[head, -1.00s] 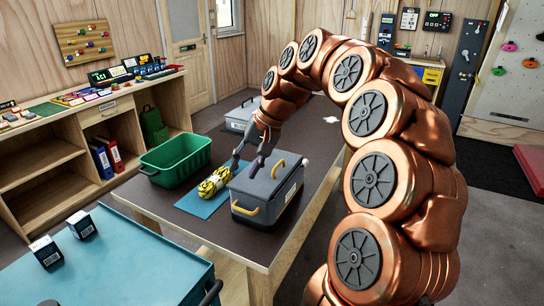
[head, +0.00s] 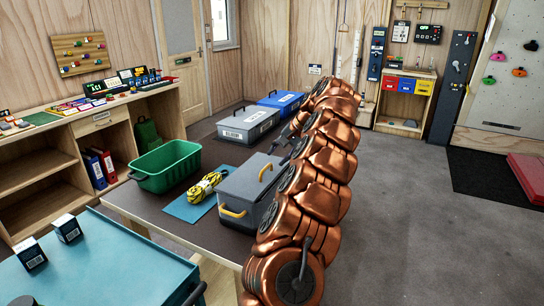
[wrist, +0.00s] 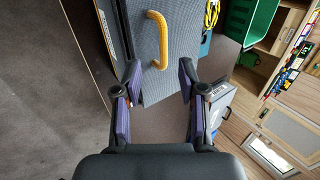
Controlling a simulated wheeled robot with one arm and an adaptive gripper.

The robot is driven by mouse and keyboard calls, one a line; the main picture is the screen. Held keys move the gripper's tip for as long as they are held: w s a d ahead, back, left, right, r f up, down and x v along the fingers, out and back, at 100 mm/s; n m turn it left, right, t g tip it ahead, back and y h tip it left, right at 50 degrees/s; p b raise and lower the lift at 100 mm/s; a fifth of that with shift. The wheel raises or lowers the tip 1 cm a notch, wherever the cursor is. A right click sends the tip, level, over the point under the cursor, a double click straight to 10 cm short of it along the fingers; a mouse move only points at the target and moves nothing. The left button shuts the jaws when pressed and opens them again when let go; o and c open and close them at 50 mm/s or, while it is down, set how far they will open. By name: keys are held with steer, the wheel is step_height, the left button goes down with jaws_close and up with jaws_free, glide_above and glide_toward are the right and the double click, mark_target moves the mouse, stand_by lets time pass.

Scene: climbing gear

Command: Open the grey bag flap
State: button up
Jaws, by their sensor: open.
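The grey bag (head: 250,189) with yellow handles stands on the dark table, its flap lying flat and closed on top. In the wrist view the flap (wrist: 186,30) carries a yellow handle (wrist: 162,42) just beyond my fingertips. My gripper (wrist: 160,72) is open and empty, with its two purple-padded fingers spread near the flap's edge. I cannot tell whether they touch it. In the head view my copper arm hides the bag's right side, and my gripper is mostly hidden beyond the bag's far end.
A yellow rope (head: 205,186) on a blue mat (head: 187,210) and a green bin (head: 166,166) are left of the bag. Another grey case (head: 247,124) and a blue case (head: 281,101) stand farther back.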

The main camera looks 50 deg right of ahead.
mark_target(266, 169)
steer(key=shift+p+x, duration=0.7)
steer(key=shift+x, duration=3.1)
steer(key=shift+a+r, duration=0.1)
steer(key=shift+a, duration=0.05)
jaws_close()
